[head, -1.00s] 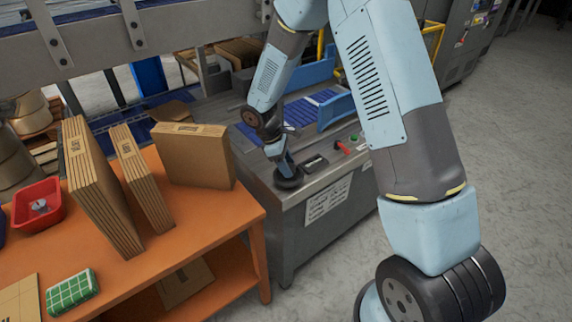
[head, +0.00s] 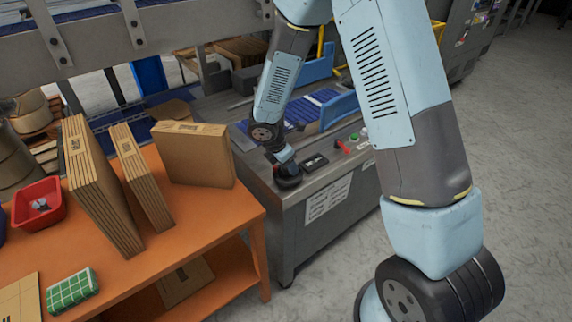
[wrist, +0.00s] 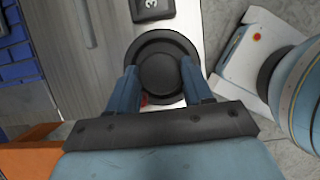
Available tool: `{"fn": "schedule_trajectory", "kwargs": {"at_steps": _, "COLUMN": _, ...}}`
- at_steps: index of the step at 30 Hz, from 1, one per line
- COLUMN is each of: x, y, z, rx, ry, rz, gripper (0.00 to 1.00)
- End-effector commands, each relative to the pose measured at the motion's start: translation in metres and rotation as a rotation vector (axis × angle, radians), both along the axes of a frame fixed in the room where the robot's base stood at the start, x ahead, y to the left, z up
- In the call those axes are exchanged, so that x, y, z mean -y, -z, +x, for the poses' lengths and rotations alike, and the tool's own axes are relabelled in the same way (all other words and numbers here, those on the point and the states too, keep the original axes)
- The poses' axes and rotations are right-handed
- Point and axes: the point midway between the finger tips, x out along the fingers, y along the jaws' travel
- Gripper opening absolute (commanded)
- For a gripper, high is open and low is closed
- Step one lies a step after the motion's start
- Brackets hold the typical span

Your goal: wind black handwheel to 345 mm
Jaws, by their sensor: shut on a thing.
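The black handwheel (head: 288,181) sits on the near corner of the grey machine's top (head: 254,158). In the wrist view the handwheel (wrist: 160,68) is a round black disc with a raised hub. My gripper (head: 286,168) points down at it, and in the wrist view my gripper (wrist: 160,80) has one blue finger on each side of the hub, shut on it. A small black counter (head: 314,163) lies just right of the handwheel. It also shows in the wrist view (wrist: 152,8), cut by the top edge, with only part of its digits visible and no full reading legible.
A red lever (head: 343,147) and a green button (head: 364,134) are right of the counter. An orange table (head: 190,225) at left holds cardboard cases (head: 195,155), a red bin (head: 38,203) and a green checked box (head: 72,292). Blue rollers and guides lie behind.

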Motion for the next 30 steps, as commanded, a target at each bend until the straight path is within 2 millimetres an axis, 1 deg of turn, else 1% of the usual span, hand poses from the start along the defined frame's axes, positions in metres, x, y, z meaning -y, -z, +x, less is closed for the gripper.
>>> {"fn": "schedule_trajectory", "kwargs": {"at_steps": 1, "x": -0.0003, "y": 0.0016, "z": -0.0039, "rx": -0.007, "ry": -0.021, "rz": -0.002, "gripper": 0.20}}
{"fn": "schedule_trajectory", "kwargs": {"at_steps": 8, "x": -0.0003, "y": 0.0018, "z": -0.0040, "rx": -0.006, "ry": -0.071, "rz": -0.001, "gripper": 0.20}}
{"fn": "schedule_trajectory", "kwargs": {"at_steps": 21, "x": 0.0000, "y": 0.0019, "z": -0.0040, "rx": -0.006, "ry": -0.079, "rz": -0.001, "gripper": 0.20}}
{"fn": "schedule_trajectory", "kwargs": {"at_steps": 22, "x": 0.0000, "y": 0.0019, "z": -0.0040, "rx": -0.006, "ry": -0.079, "rz": -0.001, "gripper": 0.52}}
{"fn": "schedule_trajectory", "kwargs": {"at_steps": 29, "x": 0.0003, "y": 0.0011, "z": -0.0023, "rx": -0.004, "ry": -0.078, "rz": 0.000, "gripper": 0.74}}
{"fn": "schedule_trajectory", "kwargs": {"at_steps": 30, "x": 0.0004, "y": 0.0010, "z": -0.0021, "rx": -0.004, "ry": -0.078, "rz": 0.000, "gripper": 0.74}}
